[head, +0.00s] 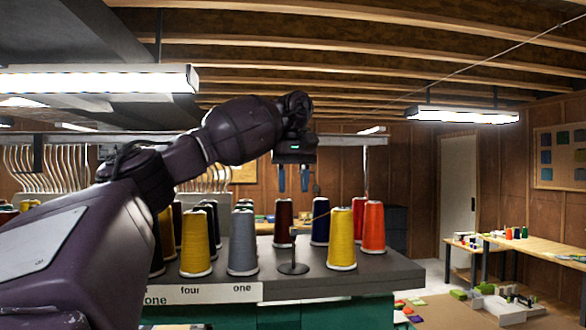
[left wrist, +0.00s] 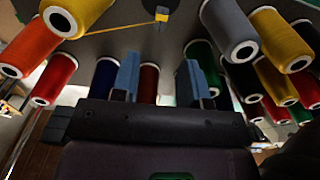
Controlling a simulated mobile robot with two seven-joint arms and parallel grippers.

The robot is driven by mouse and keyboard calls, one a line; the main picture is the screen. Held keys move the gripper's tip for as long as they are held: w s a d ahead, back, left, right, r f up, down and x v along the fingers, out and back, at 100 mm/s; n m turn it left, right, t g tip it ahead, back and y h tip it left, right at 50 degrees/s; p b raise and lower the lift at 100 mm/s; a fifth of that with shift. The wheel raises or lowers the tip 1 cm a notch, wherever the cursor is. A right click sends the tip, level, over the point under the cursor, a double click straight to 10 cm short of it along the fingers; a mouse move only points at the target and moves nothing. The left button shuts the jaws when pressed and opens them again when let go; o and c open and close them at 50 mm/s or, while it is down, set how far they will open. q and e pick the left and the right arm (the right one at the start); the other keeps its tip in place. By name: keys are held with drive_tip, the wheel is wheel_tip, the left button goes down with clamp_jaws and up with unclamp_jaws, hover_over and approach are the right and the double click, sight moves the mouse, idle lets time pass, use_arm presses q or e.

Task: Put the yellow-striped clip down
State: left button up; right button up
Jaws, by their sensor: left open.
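My left gripper (head: 293,184) is open and hangs fingers down above the grey shelf top, with nothing between its fingers. Its two blue-grey fingers also show apart in the left wrist view (left wrist: 159,78). A small yellow and dark piece (left wrist: 161,14), which looks like the yellow-striped clip, is at the top of the left wrist view, clear of the fingers. A yellow thread runs to it from a yellow cone (left wrist: 75,15). In the head view a small dark stand (head: 293,267) is below the gripper; the clip is too small to make out there. My right gripper is not in view.
Thread cones crowd the grey shelf top (head: 375,275): yellow (head: 341,240), orange-red (head: 373,228), grey (head: 242,243) and another yellow one (head: 195,245), with more behind. A wooden table (head: 540,250) with small items stands at the right. Lamps hang from the ceiling.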

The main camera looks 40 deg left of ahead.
use_arm(q)
drive_tip(key=shift+r, duration=1.65)
